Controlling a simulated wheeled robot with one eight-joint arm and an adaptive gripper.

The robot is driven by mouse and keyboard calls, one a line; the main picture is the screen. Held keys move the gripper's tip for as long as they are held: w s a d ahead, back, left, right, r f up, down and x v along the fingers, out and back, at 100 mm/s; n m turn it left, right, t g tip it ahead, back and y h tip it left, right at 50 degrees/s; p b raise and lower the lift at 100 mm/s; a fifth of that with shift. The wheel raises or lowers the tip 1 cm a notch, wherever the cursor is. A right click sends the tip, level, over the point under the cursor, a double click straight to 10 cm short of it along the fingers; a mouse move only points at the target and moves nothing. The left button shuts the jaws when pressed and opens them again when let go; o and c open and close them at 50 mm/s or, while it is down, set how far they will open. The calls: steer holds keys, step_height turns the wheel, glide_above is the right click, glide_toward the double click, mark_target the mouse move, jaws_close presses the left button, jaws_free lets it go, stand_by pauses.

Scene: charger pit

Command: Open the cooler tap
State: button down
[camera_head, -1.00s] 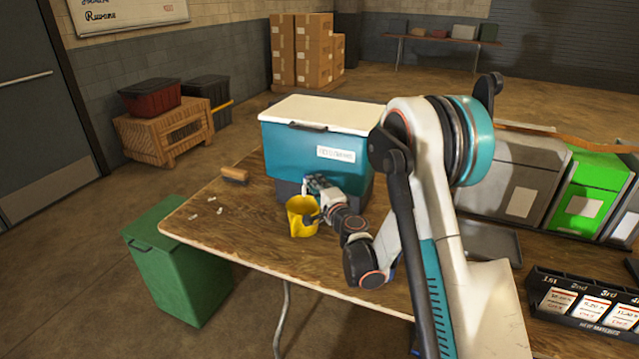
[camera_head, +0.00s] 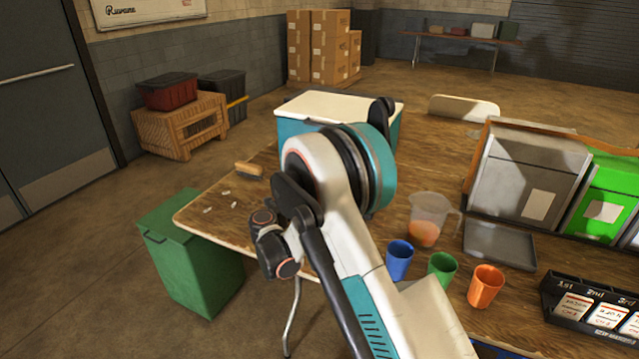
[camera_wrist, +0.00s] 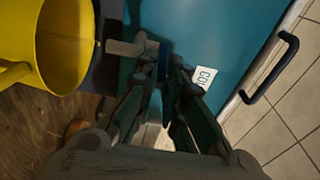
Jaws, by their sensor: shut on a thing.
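The cooler has a white lid (camera_head: 340,104) and a teal body (camera_head: 290,128); my arm hides its front in the head view. In the wrist view its teal side (camera_wrist: 225,35) fills the upper middle. The grey tap (camera_wrist: 128,47) sticks out from it toward the yellow cup (camera_wrist: 65,45), with a small blue part (camera_wrist: 163,62) at its inner end. My gripper (camera_wrist: 163,72) has its fingertips around this blue part, shut on it. The cup's mouth is by the spout; a thin streak there is too faint to identify. Cup and gripper are hidden in the head view.
A clear pitcher (camera_head: 428,222) with orange contents stands right of my arm. Blue (camera_head: 399,260), green (camera_head: 442,268) and orange (camera_head: 486,287) cups stand before it. A brush (camera_head: 249,169) lies left of the cooler. A green bin (camera_head: 190,250) stands beside the table.

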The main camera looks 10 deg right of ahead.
steer(key=shift+w+a+m+g+h, duration=0.2)
steer(key=shift+a+m+g+h, duration=0.15)
steer(key=shift+m+g+h, duration=0.4)
steer(key=c, duration=1.7)
jaws_free()
steer(key=v, duration=1.2)
steer(key=shift+w+a, duration=0.1)
steer(key=shift+w, duration=0.05)
